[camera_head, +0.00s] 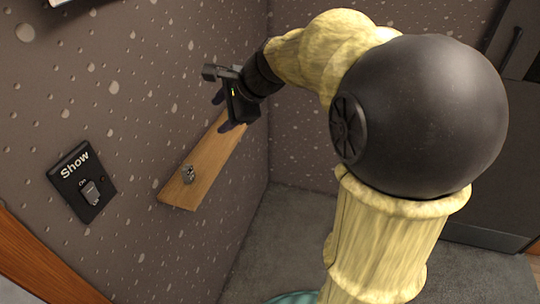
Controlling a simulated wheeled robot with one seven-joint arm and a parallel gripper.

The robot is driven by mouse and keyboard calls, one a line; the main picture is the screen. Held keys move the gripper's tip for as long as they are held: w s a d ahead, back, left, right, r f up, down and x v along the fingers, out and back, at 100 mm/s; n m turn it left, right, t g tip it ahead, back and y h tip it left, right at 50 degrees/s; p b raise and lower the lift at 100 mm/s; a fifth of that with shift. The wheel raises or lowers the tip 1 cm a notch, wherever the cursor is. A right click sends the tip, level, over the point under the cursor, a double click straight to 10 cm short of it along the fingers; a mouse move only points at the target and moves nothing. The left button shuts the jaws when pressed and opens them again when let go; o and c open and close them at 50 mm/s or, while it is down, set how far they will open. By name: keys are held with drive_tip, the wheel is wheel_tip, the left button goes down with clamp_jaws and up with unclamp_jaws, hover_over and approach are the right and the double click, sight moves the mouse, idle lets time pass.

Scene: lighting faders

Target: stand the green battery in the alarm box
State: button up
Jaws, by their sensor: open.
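My gripper (222,112) is open, above or beside the far end of a narrow wooden wall shelf (178,194). Its two dark fingers point down and left, apart from each other. I see nothing between them, though the view is small. I cannot make out a green battery in this view. I cannot identify an alarm box either. My arm and gripper hide the far end of the shelf and part of the wall behind it.
A small grey metallic object (188,175) is at the shelf's near end. A black panel (75,206) marked "Show" with a switch (91,193) is on the left wall. A dark cabinet (500,150) stands at right. Carpet (270,235) lies open below the shelf.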

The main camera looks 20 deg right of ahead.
drive_tip(key=s+d+f+n+g+h, duration=0.2)
drive_tip(key=s+f+n, duration=0.6)
drive_tip(key=f, duration=0.2)
drive_tip(key=s+d+f+n+g+h, duration=0.2)
drive_tip(key=s+f+n+h, duration=0.1)
drive_tip(key=s+f+n, duration=0.6)
drive_tip(key=shift+s+d+f, duration=0.15)
drive_tip(key=shift+d+f, duration=0.2)
drive_tip(key=shift+f, duration=0.2)
drive_tip(key=shift+f, duration=0.1)
drive_tip(key=shift+f, duration=0.15)
drive_tip(key=c, duration=0.3)
drive_tip(key=shift+d, duration=0.15)
drive_tip(key=shift+c, duration=0.4)
